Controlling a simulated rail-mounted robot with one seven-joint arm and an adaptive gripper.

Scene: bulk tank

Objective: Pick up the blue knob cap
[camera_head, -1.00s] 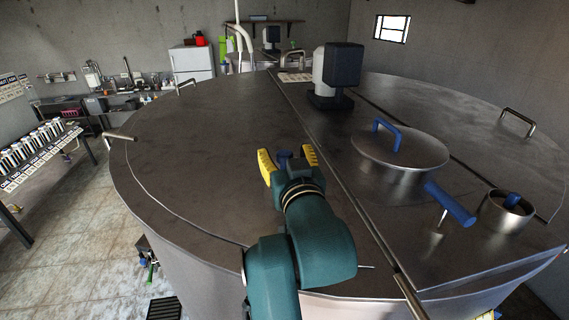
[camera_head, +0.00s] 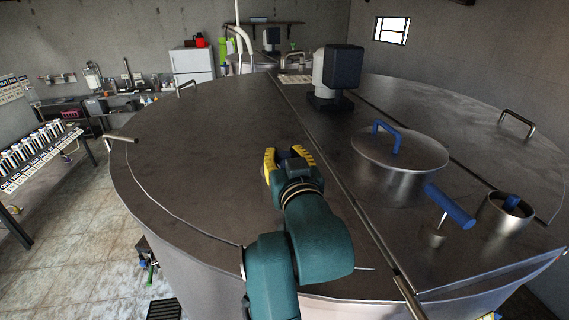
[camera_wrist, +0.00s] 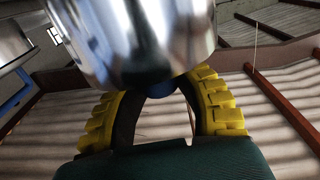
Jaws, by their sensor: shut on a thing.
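My gripper (camera_head: 288,154) has yellow ridged fingers and is closed over the left part of the tank top in the head view. A small blue piece, which I take to be the blue knob cap (camera_head: 283,154), shows between the fingertips and is mostly hidden by them. In the wrist view the yellow fingers (camera_wrist: 160,88) curve in from both sides, and the blue of the cap (camera_wrist: 160,87) shows between their tips. A shiny metal cylinder (camera_wrist: 145,35) fills the top middle, right by the blue part. I cannot tell whether they are joined.
The broad metal tank (camera_head: 200,140) has a round lid with a blue handle (camera_head: 385,130), a blue-handled lever (camera_head: 450,205) and a small round port with a blue piece (camera_head: 512,200) at right. A dark motor unit (camera_head: 335,75) stands behind. The tank's left top is clear.

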